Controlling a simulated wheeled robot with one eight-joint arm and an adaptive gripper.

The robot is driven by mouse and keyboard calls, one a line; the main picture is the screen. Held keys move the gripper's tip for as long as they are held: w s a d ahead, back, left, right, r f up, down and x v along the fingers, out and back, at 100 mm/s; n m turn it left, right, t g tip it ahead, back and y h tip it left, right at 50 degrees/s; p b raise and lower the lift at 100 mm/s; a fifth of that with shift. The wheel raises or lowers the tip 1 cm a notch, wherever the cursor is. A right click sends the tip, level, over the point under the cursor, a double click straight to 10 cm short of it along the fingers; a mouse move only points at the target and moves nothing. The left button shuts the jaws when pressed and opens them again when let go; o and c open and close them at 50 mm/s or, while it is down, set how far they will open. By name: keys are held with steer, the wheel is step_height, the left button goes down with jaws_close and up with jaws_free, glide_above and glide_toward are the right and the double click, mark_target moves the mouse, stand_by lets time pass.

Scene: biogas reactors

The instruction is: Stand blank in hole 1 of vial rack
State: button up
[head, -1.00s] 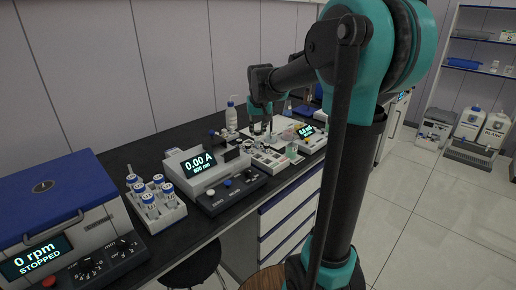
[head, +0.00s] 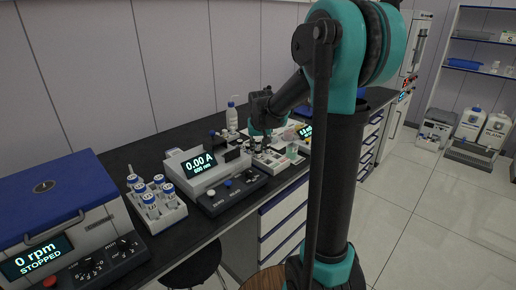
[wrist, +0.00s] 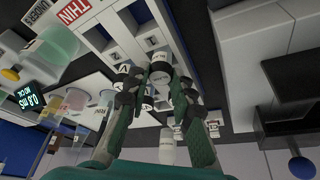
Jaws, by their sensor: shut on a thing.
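My gripper (head: 262,138) is over the white vial rack (head: 276,164), right of the photometer. In the wrist view my gripper (wrist: 162,84) is shut on a small vial, the blank (wrist: 160,68), whose round top and partly readable label show between the fingertips. The vial rack (wrist: 122,38) lies just beyond the fingertips, with dark square openings and small labels. Another labelled vial (wrist: 124,76) shows close to the left finger. I cannot tell which opening is hole 1, or whether the blank touches the rack. The blank is too small to make out in the head view.
The photometer (head: 200,168) reading 0.00 A stands left of the rack. A rack of blue-capped tubes (head: 168,214) and a centrifuge (head: 60,220) stand farther left. A wash bottle (head: 232,118) is behind. A beaker (head: 292,150) stands close right of the rack.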

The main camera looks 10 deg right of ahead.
steer(key=o, duration=1)
steer(key=v, duration=1.2)
steer(key=s+f, duration=0.3)
steer(key=s+d+f, duration=0.1)
steer(key=s+f, duration=0.2)
steer(key=s+d+f, duration=0.1)
steer(key=s+f, duration=0.2)
steer(key=shift+s+d+f, duration=0.1)
steer(key=shift+s+d, duration=0.15)
steer(key=shift+s, duration=0.1)
steer(key=s+d+f, duration=0.1)
steer(key=s+f, duration=1.1)
steer(key=s, duration=0.3)
steer(key=shift+s+d, duration=0.25)
steer(key=shift+d, duration=0.15)
